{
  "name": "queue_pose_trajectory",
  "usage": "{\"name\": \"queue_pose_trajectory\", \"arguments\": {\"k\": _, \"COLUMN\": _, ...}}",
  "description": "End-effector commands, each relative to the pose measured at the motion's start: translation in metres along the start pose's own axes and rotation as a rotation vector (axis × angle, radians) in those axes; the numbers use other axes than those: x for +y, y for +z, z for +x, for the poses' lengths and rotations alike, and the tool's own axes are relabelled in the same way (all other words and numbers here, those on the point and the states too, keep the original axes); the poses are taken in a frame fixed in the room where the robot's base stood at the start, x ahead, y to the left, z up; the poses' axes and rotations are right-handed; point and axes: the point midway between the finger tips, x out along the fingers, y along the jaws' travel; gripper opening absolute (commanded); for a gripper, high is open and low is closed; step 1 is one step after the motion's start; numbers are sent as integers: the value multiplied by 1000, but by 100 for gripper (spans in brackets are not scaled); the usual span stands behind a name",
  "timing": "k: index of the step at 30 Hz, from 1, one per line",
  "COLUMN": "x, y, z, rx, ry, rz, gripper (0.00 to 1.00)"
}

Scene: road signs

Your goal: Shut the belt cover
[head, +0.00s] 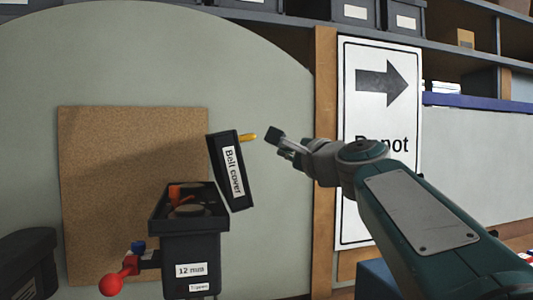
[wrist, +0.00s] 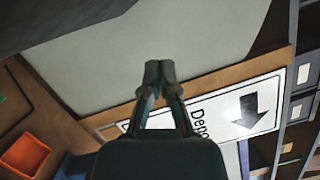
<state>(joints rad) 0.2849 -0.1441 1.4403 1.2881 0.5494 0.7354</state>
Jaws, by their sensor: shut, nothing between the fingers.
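The belt cover (head: 230,172) is a dark, narrow lid with a white "Belt cover" label. In the head view it stands open, tilted up at the right side of a dark machine box (head: 190,262) marked "12 mm". A yellow handle (head: 248,137) sticks out to the right from its top. The open top of the box shows round parts (head: 189,210) inside.
A red ball knob (head: 113,286) sticks out at the box's lower left. A cork board (head: 130,150) and a grey curved panel (head: 270,90) stand behind. A white "Depot" arrow sign (head: 378,110) is behind my arm. Shelves with dark bins (head: 355,10) run along the top.

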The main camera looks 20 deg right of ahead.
Motion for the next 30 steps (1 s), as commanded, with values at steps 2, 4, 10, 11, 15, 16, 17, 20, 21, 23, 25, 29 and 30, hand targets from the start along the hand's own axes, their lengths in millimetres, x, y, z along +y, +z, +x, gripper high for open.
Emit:
{"name": "queue_pose_trajectory", "arguments": {"k": 2, "x": 0, "y": -2, "z": 16, "rx": -2, "ry": 2, "rz": 1, "gripper": 0}}
{"name": "queue_pose_trajectory", "arguments": {"k": 4, "x": 0, "y": -2, "z": 28, "rx": 0, "ry": 1, "rz": 1, "gripper": 0}}
{"name": "queue_pose_trajectory", "arguments": {"k": 10, "x": 0, "y": 18, "z": 49, "rx": -4, "ry": 0, "rz": -4, "gripper": 0}}
{"name": "queue_pose_trajectory", "arguments": {"k": 11, "x": 0, "y": 22, "z": 50, "rx": -4, "ry": -1, "rz": -4, "gripper": 0}}
{"name": "queue_pose_trajectory", "arguments": {"k": 15, "x": 1, "y": 34, "z": 53, "rx": -1, "ry": 1, "rz": -2, "gripper": 0}}
{"name": "queue_pose_trajectory", "arguments": {"k": 16, "x": 1, "y": 35, "z": 54, "rx": 0, "ry": 0, "rz": -2, "gripper": 0}}
{"name": "queue_pose_trajectory", "arguments": {"k": 17, "x": 1, "y": 36, "z": 54, "rx": 0, "ry": 0, "rz": -3, "gripper": 0}}
{"name": "queue_pose_trajectory", "arguments": {"k": 20, "x": 0, "y": 39, "z": 54, "rx": 0, "ry": 0, "rz": -1, "gripper": 0}}
{"name": "queue_pose_trajectory", "arguments": {"k": 21, "x": 0, "y": 39, "z": 54, "rx": 0, "ry": 0, "rz": -2, "gripper": 0}}
{"name": "queue_pose_trajectory", "arguments": {"k": 23, "x": 0, "y": 39, "z": 54, "rx": 1, "ry": 0, "rz": -2, "gripper": 0}}
{"name": "queue_pose_trajectory", "arguments": {"k": 25, "x": 0, "y": 38, "z": 54, "rx": 1, "ry": 0, "rz": -1, "gripper": 0}}
{"name": "queue_pose_trajectory", "arguments": {"k": 29, "x": 0, "y": 38, "z": 54, "rx": 1, "ry": 0, "rz": -2, "gripper": 0}}
{"name": "queue_pose_trajectory", "arguments": {"k": 30, "x": 0, "y": 38, "z": 54, "rx": 1, "ry": 0, "rz": -4, "gripper": 0}}
